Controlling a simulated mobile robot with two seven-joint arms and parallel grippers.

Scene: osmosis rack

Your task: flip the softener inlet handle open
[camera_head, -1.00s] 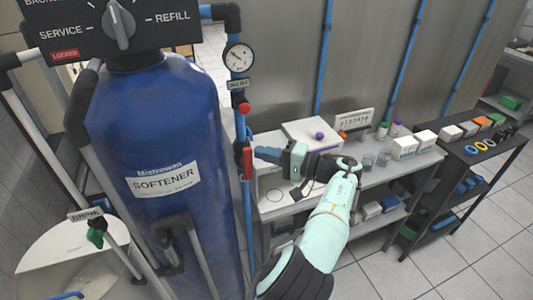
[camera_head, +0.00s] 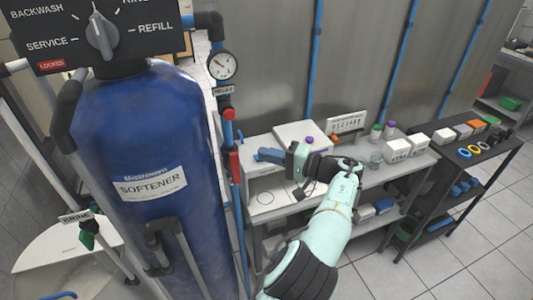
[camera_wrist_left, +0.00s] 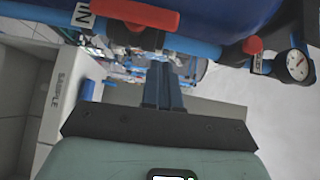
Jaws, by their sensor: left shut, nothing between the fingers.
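The blue softener tank (camera_head: 150,200) stands at the left of the head view. Beside it runs a thin blue pipe with a long red lever handle (camera_head: 234,165), which lies roughly along the upright pipe. In the left wrist view the red handle (camera_wrist_left: 143,15) is at the top, by a label of which "IN" can be read (camera_wrist_left: 83,15). My left gripper (camera_head: 262,155) is shut and empty, just right of the handle with a gap between them. Its fingers also show in the left wrist view (camera_wrist_left: 164,75), pointing toward the pipe. My right gripper is not in view.
Above the handle are a red knob (camera_head: 228,114) and a pressure gauge (camera_head: 222,65) on the pipe. A bench (camera_head: 385,172) with boxes and bottles stands behind my arm. A dark shelf (camera_head: 475,160) is at the right. A brine tub (camera_head: 45,245) is at lower left.

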